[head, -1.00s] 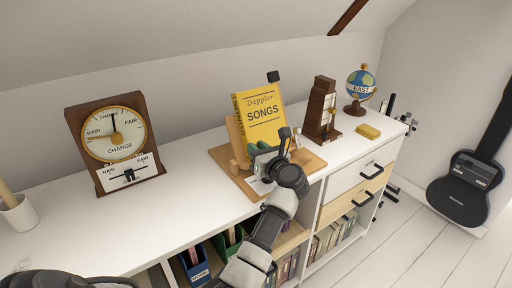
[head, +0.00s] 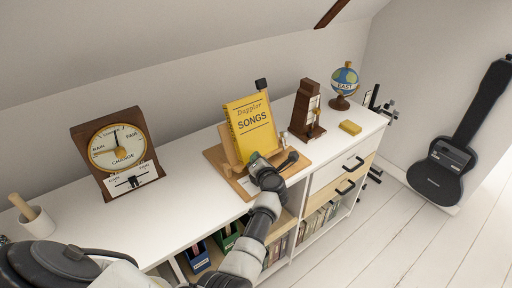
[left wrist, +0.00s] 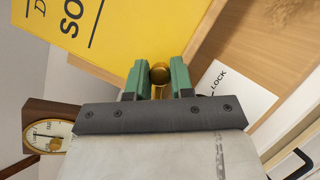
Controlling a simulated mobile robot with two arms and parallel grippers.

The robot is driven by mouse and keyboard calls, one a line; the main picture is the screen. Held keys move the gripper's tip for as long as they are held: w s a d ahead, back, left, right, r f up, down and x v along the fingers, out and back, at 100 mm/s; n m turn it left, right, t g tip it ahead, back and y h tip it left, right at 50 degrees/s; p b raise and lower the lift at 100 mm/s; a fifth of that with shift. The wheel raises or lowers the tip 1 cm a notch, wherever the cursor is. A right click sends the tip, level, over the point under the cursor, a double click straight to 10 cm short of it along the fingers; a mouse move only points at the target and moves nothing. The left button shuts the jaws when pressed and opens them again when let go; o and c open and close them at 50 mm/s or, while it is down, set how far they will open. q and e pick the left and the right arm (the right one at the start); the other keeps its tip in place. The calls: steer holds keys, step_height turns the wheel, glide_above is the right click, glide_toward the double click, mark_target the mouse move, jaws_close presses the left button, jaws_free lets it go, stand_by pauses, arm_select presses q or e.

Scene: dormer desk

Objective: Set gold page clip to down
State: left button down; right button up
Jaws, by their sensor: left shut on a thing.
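The gold page clip (left wrist: 160,72) shows in the left wrist view as a round gold knob with a short stem, below the edge of the yellow songs book (left wrist: 122,28). My left gripper (left wrist: 158,78) has its two green fingers shut on it, one on each side. In the head view the book (head: 251,130) leans upright on a wooden stand (head: 216,157). My left gripper (head: 258,160) is at the book's lower front edge and hides the clip there. A white card marked LOCK (left wrist: 222,88) lies beside the fingers. My right gripper is not in view.
A brown barometer (head: 118,152) stands left on the white desk top (head: 180,185). A cup (head: 36,224) is far left. The desk between barometer and stand is clear.

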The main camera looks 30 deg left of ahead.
arm_select(q)
steer(key=shift+w+d+f+m+h+p, duration=0.15)
steer(key=shift+m+h+p, duration=0.15)
steer(key=shift+m+p, duration=0.35)
steer(key=shift+s+d+f+m+h+p, duration=0.1)
steer(key=shift+m+h+p, duration=0.2)
steer(key=shift+m+p, duration=0.35)
steer(key=shift+f+p, duration=0.25)
steer(key=shift+p, duration=0.15)
steer(key=shift+d, duration=0.1)
steer(key=c, duration=1)
jaws_free()
steer(key=shift+c, duration=0.2)
steer(key=shift+o, duration=0.3)
steer(key=shift+f, duration=0.1)
steer(key=shift+f, duration=0.1)
steer(key=shift+d, duration=0.15)
